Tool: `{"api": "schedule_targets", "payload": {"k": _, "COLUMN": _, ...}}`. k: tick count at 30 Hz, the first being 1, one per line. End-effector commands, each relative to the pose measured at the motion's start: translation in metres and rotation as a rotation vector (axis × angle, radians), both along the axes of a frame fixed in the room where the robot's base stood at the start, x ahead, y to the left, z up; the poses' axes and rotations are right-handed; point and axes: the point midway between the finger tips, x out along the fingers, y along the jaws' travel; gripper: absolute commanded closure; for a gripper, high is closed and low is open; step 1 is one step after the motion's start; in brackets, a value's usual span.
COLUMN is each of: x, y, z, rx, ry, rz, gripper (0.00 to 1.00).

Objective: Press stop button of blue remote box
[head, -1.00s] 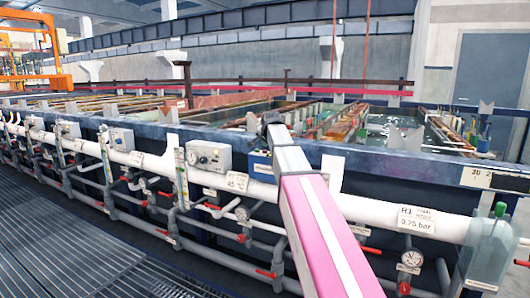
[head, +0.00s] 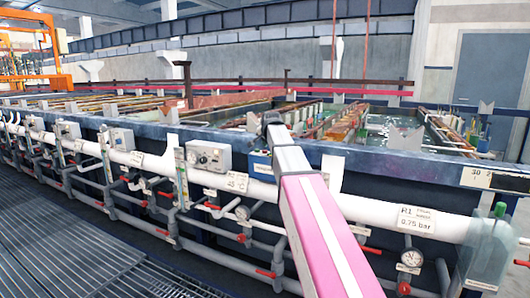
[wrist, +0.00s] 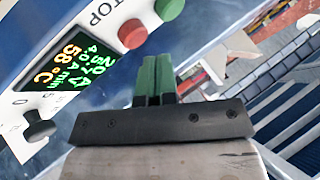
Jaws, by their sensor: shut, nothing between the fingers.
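The blue remote box (wrist: 60,65) fills the left of the wrist view, tilted, with a pale front panel. The panel has a lit display (wrist: 75,68) reading 58 °C, a black knob (wrist: 38,125), a red button (wrist: 132,33) beside the letters "TOP", and a green button (wrist: 168,9). My gripper (wrist: 153,60) is shut and empty, its green fingertips just below the red button in the picture. A gap shows between them; contact cannot be seen. In the head view the blue box (head: 259,164) is partly hidden behind my pink and white arm.
A long white pipe (head: 370,208) with gauges and red-handled valves runs along the tank front. A grey control box (head: 208,156) is left of the blue box. Open tanks with racks lie behind the blue tank rim (head: 400,158). Floor grating (head: 70,245) is clear at left.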

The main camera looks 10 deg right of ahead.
Motion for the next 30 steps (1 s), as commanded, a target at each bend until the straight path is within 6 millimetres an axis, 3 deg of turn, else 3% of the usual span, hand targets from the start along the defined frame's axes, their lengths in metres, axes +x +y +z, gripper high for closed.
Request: {"api": "schedule_targets", "payload": {"k": 30, "x": 0.0000, "y": 0.0000, "z": -0.0096, "rx": 0.000, "ry": 0.000, "rz": 0.000, "gripper": 1.00}}
